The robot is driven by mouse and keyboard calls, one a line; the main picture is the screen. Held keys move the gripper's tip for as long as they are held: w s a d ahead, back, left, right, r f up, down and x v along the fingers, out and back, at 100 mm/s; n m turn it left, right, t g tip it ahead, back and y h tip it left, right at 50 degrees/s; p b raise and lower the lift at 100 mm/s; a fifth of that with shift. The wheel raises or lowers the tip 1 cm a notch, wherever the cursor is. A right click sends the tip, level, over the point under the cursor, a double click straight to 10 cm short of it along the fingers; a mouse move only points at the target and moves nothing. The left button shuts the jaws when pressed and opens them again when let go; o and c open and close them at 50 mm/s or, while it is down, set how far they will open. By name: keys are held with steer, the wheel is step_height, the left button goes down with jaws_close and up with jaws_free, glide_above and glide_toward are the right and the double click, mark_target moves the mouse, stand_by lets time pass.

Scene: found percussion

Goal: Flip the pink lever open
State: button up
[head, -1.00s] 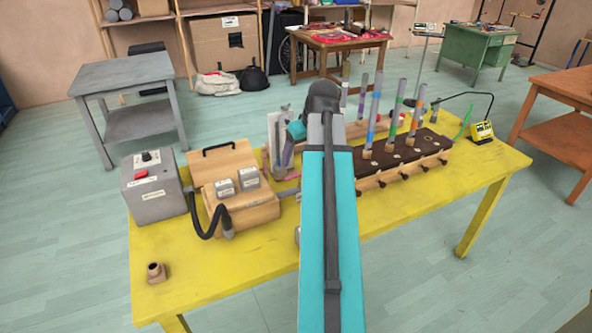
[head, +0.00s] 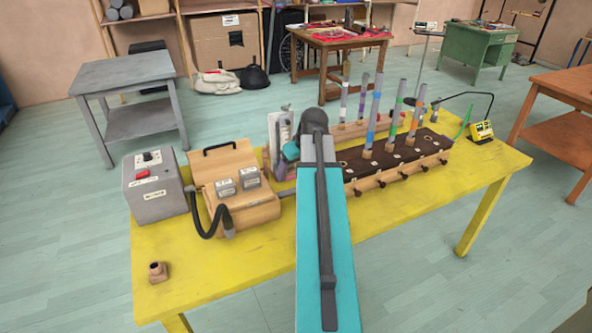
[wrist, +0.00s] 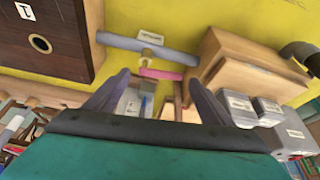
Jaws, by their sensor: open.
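The pink lever (wrist: 162,74) shows in the wrist view, lying roughly parallel to a grey-blue pipe (wrist: 130,44) and close beside it. A small label (wrist: 150,37) sits by the pipe. My gripper (wrist: 158,80) is open and empty. Its two dark fingers spread to either side of the lever in the picture; I cannot tell the depth between them. In the head view my arm covers most of the pipe, and the lever is not clear there.
A wooden box (head: 250,212) with a black handle and a grey control box (head: 155,190) stand left on the yellow table (head: 215,275). A dark block with upright tubes (head: 405,152) stands right. A small brown fitting (head: 158,271) lies front left. The front of the table is mostly clear.

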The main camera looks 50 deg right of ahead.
steer(key=shift+f, duration=0.1)
steer(key=c, duration=1)
steer(key=shift+c, duration=0.2)
steer(key=shift+w+m, duration=0.1)
steer(key=shift+m, duration=0.2)
steer(key=shift+w+m+h, duration=0.1)
steer(key=shift+m+h, duration=0.2)
steer(key=shift+m, duration=0.1)
